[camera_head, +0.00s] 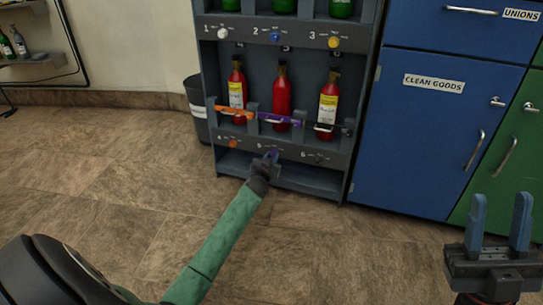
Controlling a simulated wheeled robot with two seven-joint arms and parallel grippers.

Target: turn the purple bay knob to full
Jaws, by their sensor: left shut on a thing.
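The bay rack (202,100) stands ahead with red bottles in its lower row. The purple bay knob (274,152) is on the lower panel, at the bay marked 5, below the purple strap (280,118). My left gripper (270,158) is at this knob and shut on it; its fingers hide most of the knob and its pointer. The knob's setting cannot be read. My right gripper (499,224) is at the lower right, fingers up and apart, empty, far from the rack.
An orange knob (233,143) and a black knob (319,157) flank the purple one. White, blue and yellow knobs sit on the upper panel. Blue cabinets (430,135) stand to the right, a dark bin (197,108) to the left. The tiled floor in front is clear.

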